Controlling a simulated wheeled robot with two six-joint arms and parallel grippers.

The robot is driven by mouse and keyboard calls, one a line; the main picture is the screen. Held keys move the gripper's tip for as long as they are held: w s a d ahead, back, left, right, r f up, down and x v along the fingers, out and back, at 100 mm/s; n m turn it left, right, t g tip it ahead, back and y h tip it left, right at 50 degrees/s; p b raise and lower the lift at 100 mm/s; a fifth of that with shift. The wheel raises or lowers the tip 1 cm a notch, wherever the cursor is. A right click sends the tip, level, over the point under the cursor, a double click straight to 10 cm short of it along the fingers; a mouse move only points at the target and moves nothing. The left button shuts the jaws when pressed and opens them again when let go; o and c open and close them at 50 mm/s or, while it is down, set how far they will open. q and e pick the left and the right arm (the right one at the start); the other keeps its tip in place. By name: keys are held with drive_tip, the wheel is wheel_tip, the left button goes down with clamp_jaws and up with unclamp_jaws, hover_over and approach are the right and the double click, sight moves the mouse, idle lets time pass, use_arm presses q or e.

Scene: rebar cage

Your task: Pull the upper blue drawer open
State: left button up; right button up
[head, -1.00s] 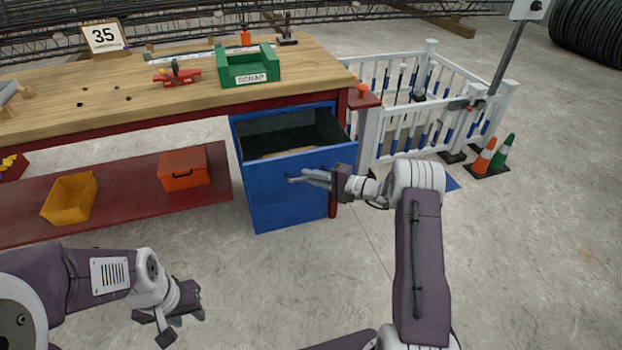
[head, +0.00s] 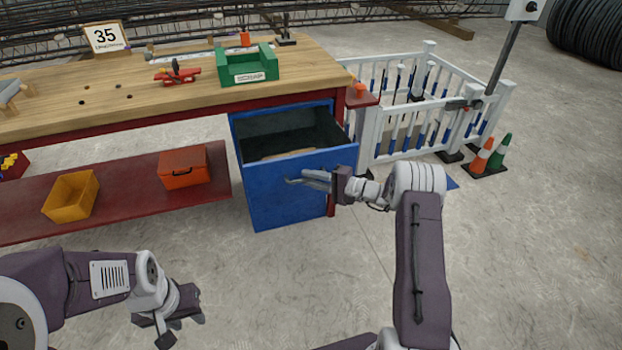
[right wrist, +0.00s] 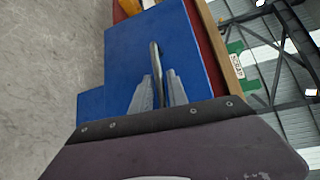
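The upper blue drawer (head: 325,163) in the blue cabinet under the bench's right end stands pulled out, its dark inside showing from above. It also shows in the right wrist view (right wrist: 190,45). My right gripper (head: 303,179) is at the drawer's front. In the right wrist view, the bar handle (right wrist: 155,58) runs between the two fingers (right wrist: 159,85), which look closed around it; the exact contact is hard to see. My left gripper (head: 185,310) hangs low over the floor at the lower left, away from the drawer; its fingers are too unclear to judge.
The bench top holds a green scrap bin (head: 248,72) and red pliers-like tool (head: 176,74). A yellow bin (head: 70,198) and an orange box (head: 183,168) sit on the red lower shelf. A white fence (head: 420,125) and cones (head: 480,155) stand right. Floor before the drawer is clear.

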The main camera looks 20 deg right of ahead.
drive_tip(key=p+v, duration=0.2)
drive_tip(key=v, duration=0.7)
drive_tip(key=shift+p, duration=0.3)
